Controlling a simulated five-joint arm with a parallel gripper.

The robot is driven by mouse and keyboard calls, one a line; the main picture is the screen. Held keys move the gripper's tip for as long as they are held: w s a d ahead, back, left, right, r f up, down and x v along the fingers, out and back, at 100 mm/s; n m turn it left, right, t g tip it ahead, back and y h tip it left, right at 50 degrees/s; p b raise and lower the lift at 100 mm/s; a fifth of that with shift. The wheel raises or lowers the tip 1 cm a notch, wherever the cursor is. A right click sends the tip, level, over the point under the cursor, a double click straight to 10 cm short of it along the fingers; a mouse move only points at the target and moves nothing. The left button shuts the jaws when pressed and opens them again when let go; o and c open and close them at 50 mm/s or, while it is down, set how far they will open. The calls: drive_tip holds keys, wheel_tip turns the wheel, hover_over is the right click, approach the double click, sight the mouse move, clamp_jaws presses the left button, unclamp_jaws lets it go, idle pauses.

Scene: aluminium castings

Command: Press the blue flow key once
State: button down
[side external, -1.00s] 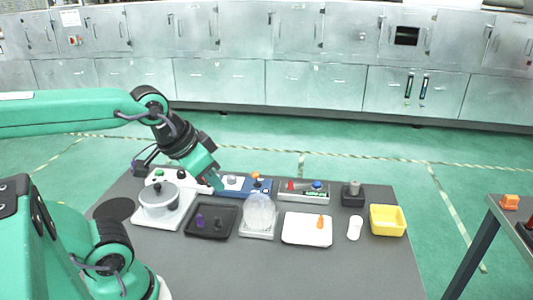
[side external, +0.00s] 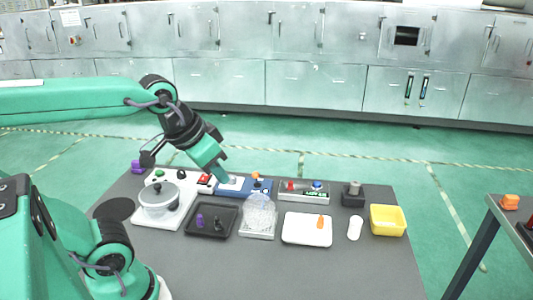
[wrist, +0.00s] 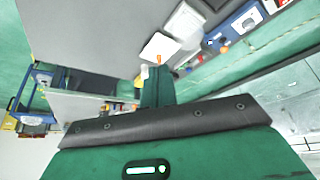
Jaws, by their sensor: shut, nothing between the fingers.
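A blue round key (side external: 317,184) sits on top of a grey box (side external: 304,196) with a green display and a red part, at the back of the table right of centre. My gripper (side external: 224,180) is shut and empty, tilted down over the left part of a blue-and-white panel (side external: 258,193). It is well left of the blue key and apart from it. The fingers hide part of the panel, and contact with it cannot be told. In the wrist view the shut fingers (wrist: 156,84) point away from the camera.
An orange knob (side external: 255,175) stands between my gripper and the grey box. A yellow bin (side external: 387,220) is at right. The table front is clear.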

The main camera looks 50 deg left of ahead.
drive_tip(key=w+a+r+n+g, duration=0.1)
drive_tip(key=w+r, duration=0.2)
drive_tip(key=w, duration=0.2)
drive_tip(key=w+r+n, duration=0.1)
drive_tip(key=w+r, duration=0.2)
drive_tip(key=w, duration=0.2)
drive_tip(key=n+g, duration=0.4)
drive_tip(key=n, duration=0.3)
hover_over(317, 182)
wheel_tip(317, 182, down, 13)
drive_tip(key=shift+s+f, duration=0.15)
drive_tip(key=shift+f, duration=0.05)
drive_tip(key=shift+f, duration=0.1)
wheel_tip(317, 182, down, 14)
drive_tip(key=shift+r, duration=0.1)
idle(0.4)
